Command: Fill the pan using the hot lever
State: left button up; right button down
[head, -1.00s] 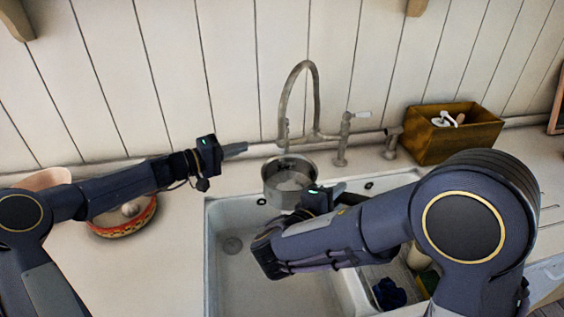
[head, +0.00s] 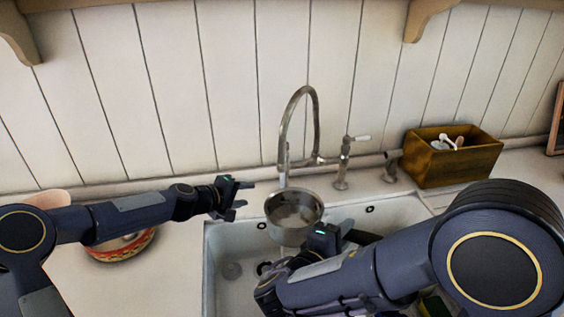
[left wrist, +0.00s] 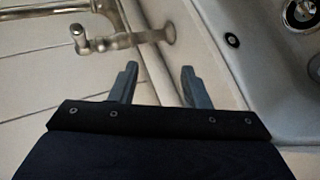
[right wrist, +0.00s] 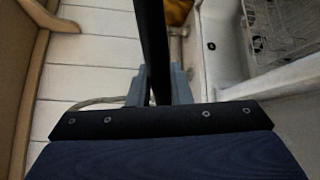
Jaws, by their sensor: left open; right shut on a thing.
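The metal pan (head: 293,230) is held over the sink, below the curved spout of the tap (head: 283,125). My right gripper (right wrist: 157,85) is shut on the dark pan handle (right wrist: 152,40); in the head view my arm partly hides the handle. Whether water is in the pan or flowing I cannot tell. My left gripper (head: 245,194) is open and empty, left of the pan and the tap's base. In the left wrist view a tap fitting (left wrist: 85,42) is beyond its fingers, apart from them. A pale lever (head: 361,138) is on the tap's right side; which lever is hot I cannot tell.
The white sink (head: 228,243) lies below the pan. A wooden box (head: 440,168) with utensils stands at the back right. A patterned bowl (head: 125,248) sits on the left counter, near my left arm. A dish rack (right wrist: 285,35) shows in the right wrist view.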

pick_arm(q)
jog(key=s+d+r+n+t, duration=0.1)
jog(key=d+r+n+t, duration=0.5)
jog(key=r+n, duration=0.1)
jog(key=x, duration=1.1)
jog(key=shift+f, duration=0.15)
grip_shut()
